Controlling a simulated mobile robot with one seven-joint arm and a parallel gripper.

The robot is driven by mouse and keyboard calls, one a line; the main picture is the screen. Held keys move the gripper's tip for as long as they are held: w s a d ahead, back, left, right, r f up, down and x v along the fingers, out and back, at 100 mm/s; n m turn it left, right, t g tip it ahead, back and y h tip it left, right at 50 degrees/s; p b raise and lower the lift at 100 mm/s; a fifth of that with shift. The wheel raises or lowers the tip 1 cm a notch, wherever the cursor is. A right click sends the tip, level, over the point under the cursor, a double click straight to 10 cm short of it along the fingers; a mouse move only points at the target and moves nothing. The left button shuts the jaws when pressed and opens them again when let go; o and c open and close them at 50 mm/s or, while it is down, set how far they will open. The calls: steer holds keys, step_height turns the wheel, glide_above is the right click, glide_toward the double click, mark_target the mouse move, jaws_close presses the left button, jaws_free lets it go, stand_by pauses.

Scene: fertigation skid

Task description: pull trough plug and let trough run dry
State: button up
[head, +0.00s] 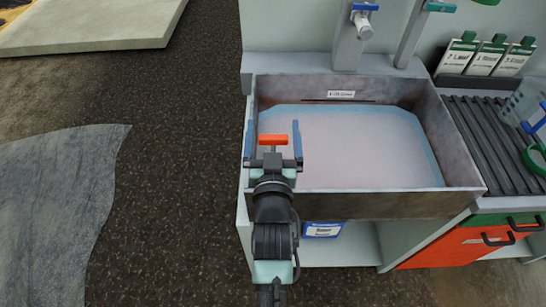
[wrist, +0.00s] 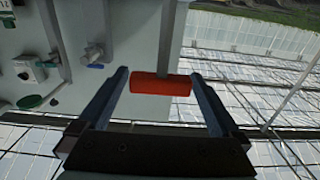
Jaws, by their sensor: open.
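The grey trough (head: 350,205) holds pale pinkish liquid (head: 350,150) with a bluish rim around its edge. A red-orange bar handle (head: 272,140) shows at the trough's left side; the wrist view shows it as a red cylinder (wrist: 160,86) on a grey rod (wrist: 170,45). I cannot see a plug body or the drain. My gripper (head: 273,148) is open, with one blue-grey finger at each end of the red handle. In the wrist view my gripper (wrist: 160,82) has the handle between its fingertips, with narrow gaps or light contact; I cannot tell which.
A tap (head: 364,22) with a blue handle stands behind the trough. A ribbed rack (head: 490,140) and several green-topped white packs (head: 488,55) are at the right. An orange-red drawer front (head: 465,248) is at lower right. The dark floor (head: 180,150) left of the trough is clear.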

steer(key=s, duration=1.1)
steer(key=shift+b, duration=0.3)
steer(key=w+r+t+p, duration=0.2)
steer(key=r, duration=1.1)
steer(key=w+r+t+p, duration=0.2)
steer(key=w+r, duration=0.1)
steer(key=r, duration=1.1)
steer(key=s+r+t+p, duration=0.1)
steer(key=s+r, duration=0.2)
steer(key=r, duration=0.6)
steer(key=s+r+t+p, duration=0.1)
steer(key=s+r+t, duration=0.1)
steer(key=r, duration=0.8)
steer(key=s+r+t+p, duration=0.1)
steer(key=s+r, duration=0.4)
steer(key=r, duration=0.5)
steer(key=shift+t, duration=0.7)
